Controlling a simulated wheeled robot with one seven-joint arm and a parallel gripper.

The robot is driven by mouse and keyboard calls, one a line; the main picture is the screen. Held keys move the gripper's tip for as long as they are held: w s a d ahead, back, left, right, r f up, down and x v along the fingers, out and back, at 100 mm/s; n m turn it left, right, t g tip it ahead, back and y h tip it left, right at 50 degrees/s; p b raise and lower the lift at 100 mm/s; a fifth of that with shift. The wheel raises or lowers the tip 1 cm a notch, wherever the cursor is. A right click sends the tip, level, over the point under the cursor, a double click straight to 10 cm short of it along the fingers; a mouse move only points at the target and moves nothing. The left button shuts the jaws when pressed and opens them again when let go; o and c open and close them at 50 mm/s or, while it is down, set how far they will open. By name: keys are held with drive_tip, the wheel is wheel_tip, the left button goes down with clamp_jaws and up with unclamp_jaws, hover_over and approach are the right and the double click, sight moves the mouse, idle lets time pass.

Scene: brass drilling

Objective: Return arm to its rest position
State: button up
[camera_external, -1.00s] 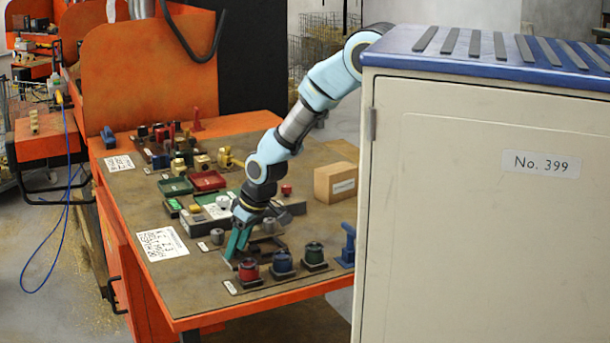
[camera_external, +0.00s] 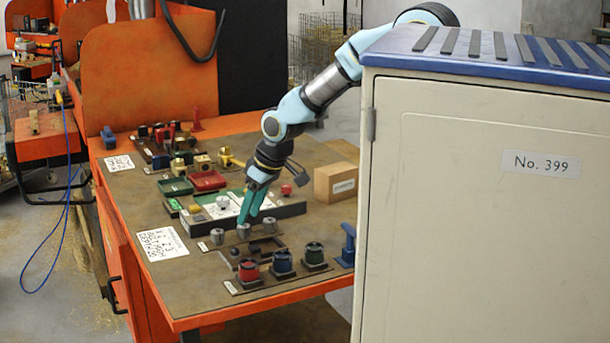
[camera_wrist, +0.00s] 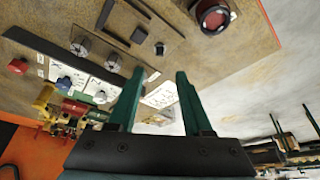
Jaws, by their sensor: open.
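My gripper (camera_external: 254,205) hangs above the workbench (camera_external: 180,275), pointing down with its green fingers over the row of small grey cylinders. In the wrist view my gripper (camera_wrist: 158,88) shows two green fingers spread apart with nothing between them. My arm reaches in from behind the cabinet at the right and is bent at the elbow. The fingertips appear close to a grey cylinder (camera_external: 244,231); whether they touch it cannot be told.
A cardboard box (camera_external: 336,182) and a blue upright piece (camera_external: 348,246) are at the right. A large cabinet (camera_external: 480,220) fills the right foreground.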

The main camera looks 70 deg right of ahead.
drive_tip(key=s+a+f+g, duration=0.1)
drive_tip(key=s+a, duration=0.1)
drive_tip(key=s, duration=0.7)
drive_tip(key=s+a+f+g, duration=0.1)
drive_tip(key=s+a, duration=0.2)
drive_tip(key=s, duration=0.5)
drive_tip(key=s+a+f+n, duration=0.1)
drive_tip(key=s+a+f, duration=0.1)
drive_tip(key=s, duration=0.7)
drive_tip(key=shift+s+a+g+y, duration=0.3)
drive_tip(key=shift+a+g, duration=0.1)
idle(0.3)
